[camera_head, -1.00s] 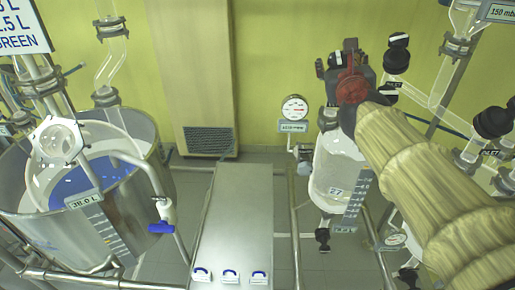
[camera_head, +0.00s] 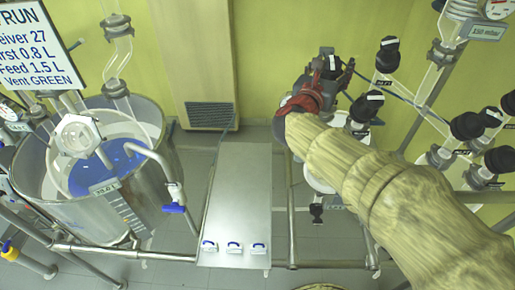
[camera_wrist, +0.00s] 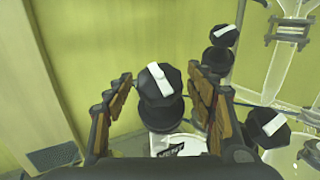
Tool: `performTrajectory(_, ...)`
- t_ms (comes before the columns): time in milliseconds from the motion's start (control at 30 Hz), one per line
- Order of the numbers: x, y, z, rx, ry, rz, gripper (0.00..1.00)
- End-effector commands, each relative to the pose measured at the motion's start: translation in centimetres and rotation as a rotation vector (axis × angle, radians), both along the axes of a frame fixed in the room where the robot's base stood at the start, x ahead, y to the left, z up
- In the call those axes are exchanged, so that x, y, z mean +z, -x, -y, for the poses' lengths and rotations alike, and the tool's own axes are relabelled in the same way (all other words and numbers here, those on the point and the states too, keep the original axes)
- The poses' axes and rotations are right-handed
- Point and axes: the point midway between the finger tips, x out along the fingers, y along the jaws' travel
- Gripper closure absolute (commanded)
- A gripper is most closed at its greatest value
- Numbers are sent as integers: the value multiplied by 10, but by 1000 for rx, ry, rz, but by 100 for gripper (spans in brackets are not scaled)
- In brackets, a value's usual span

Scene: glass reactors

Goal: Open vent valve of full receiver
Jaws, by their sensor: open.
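In the wrist view, a black faceted valve knob with a white bar (camera_wrist: 162,78) stands between the two fingers of my gripper (camera_wrist: 160,74). The fingers are open, with a visible gap on each side of the knob. A white glass vessel top with a dark label (camera_wrist: 168,150) shows below the knob; I cannot read the label. In the head view, my gripper (camera_head: 325,80) is over the receiver (camera_head: 320,178), which my arm mostly hides, including its number and level. A black bottom valve (camera_head: 316,213) shows under it.
More black knobs stand close by on the right in the wrist view, one upper (camera_wrist: 223,37) and one lower (camera_wrist: 268,128). In the head view, glass pipework (camera_head: 430,90) is at right, a steel tank (camera_head: 90,190) at left. A sign (camera_head: 35,45) mentions receiver 27 and "Vent GREEN".

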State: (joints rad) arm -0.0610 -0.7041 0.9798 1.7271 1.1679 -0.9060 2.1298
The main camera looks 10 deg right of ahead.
Motion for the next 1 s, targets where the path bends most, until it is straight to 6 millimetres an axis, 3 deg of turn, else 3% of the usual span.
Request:
performTrajectory(933, 4, 0, 0, -309, -130, 127, 44)
performTrajectory(1000, -1, 8, -15, -301, -131, 132, 44)
